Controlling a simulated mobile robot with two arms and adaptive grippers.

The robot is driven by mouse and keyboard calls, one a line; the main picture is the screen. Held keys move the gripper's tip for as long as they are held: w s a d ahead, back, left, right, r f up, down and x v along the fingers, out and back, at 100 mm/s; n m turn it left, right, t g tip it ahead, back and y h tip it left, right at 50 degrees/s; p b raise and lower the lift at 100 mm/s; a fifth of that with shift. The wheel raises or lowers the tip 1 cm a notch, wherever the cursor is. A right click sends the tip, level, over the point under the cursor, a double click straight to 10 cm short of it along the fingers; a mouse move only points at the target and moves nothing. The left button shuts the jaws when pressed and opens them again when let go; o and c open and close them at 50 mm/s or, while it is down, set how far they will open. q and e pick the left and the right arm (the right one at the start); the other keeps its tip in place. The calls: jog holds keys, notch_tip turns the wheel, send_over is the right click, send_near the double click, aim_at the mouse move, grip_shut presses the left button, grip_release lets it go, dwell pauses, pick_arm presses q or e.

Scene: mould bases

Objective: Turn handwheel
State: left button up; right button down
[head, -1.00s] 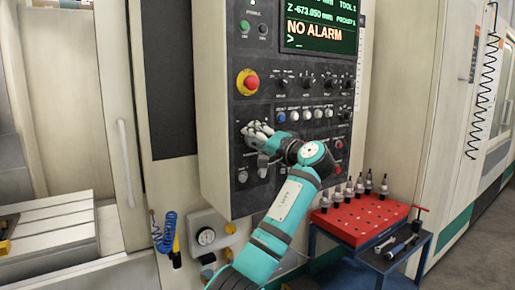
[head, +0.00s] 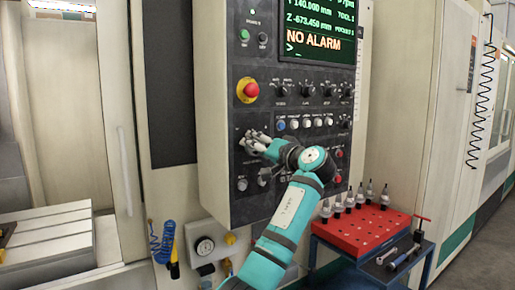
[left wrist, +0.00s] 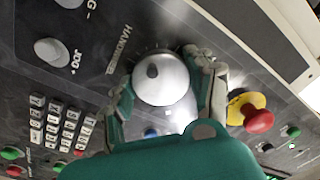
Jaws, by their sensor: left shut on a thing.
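The handwheel (left wrist: 162,76) is a round silver knob with a dark spot on its face, under the label HANDWHEEL on the dark control panel (left wrist: 110,30). My left gripper (left wrist: 160,78) is shut around it in the left wrist view, with one finger on each side of its rim. In the head view, my left gripper (head: 252,142) is at the left part of the panel, below the red emergency button, and largely hides the handwheel. My right gripper is not in view.
The red emergency button (head: 247,90) sits just above my gripper; it also shows in the left wrist view (left wrist: 257,118). A row of small buttons (head: 306,122) is to the right. The screen (head: 318,30) reads NO ALARM. A red tool tray (head: 345,240) stands below right.

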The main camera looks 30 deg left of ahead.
pick_arm(q)
jog(key=o, duration=0.8)
jog(key=shift+f, duration=0.3)
jog(key=o, duration=0.4)
jog(key=shift+r, duration=0.2)
jog(key=shift+d, duration=0.1)
jog(key=v, duration=1.2)
